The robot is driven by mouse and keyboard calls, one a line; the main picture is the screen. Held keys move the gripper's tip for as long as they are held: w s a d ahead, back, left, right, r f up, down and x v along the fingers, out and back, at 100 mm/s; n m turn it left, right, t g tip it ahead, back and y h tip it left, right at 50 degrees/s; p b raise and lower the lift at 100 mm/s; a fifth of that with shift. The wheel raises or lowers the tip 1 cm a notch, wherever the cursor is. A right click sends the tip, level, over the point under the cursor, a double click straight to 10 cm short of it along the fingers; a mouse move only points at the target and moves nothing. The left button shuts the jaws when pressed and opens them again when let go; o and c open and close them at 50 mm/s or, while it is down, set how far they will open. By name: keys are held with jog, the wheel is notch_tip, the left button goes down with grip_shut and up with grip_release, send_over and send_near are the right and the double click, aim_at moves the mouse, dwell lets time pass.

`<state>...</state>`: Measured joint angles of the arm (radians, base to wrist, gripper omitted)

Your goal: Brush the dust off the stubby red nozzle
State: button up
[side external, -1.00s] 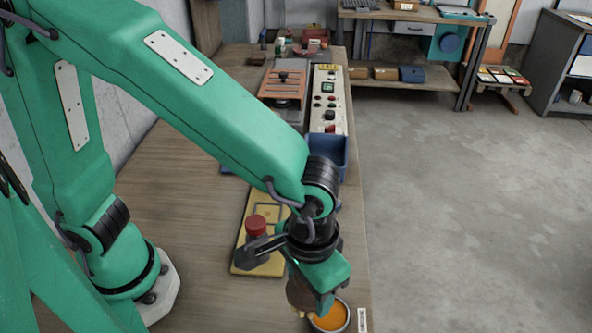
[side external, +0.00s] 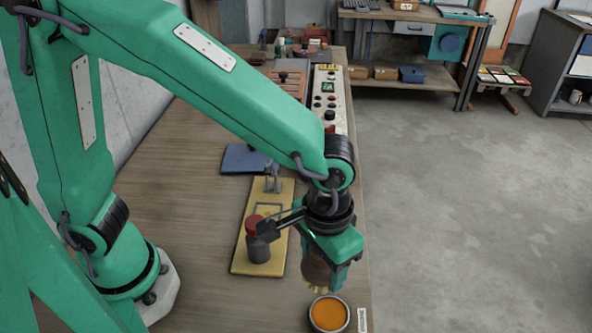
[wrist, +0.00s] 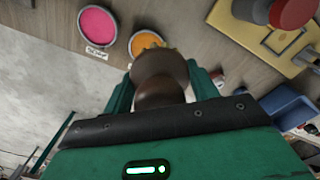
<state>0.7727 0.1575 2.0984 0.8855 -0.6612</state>
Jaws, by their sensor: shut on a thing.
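The stubby red nozzle (side external: 256,224) stands upright on a dark grey base on a yellow plate (side external: 247,266), left of my gripper. It also shows at the top right of the wrist view (wrist: 293,12). My gripper (side external: 330,278) is shut on a brown-handled brush (side external: 316,270), which points down. The brush's yellowish bristles (side external: 318,289) hang above and apart from the bench, just behind the orange-filled pot (side external: 330,314). In the wrist view the brush (wrist: 160,80) sits between my fingers. I cannot make out dust on the nozzle.
A pink-filled pot (wrist: 97,25) stands beside the orange one in the wrist view. A metal fixture (side external: 272,180) rises from the yellow plate's far end. The bench's right edge is close.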

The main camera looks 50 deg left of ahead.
jog(key=w+a, duration=0.8)
jog(key=w, duration=0.3)
jog(key=shift+w+a+r, duration=0.15)
jog(key=shift+w+a, duration=0.15)
jog(key=shift+w, duration=0.05)
jog(key=shift+f, duration=3)
jog(key=shift+f, duration=1)
jog(key=shift+a, duration=0.1)
jog(key=shift+w+a+r, duration=0.15)
jog(key=shift+w+a, duration=1.45)
jog(key=shift+a, duration=0.2)
jog(key=shift+f, duration=0.2)
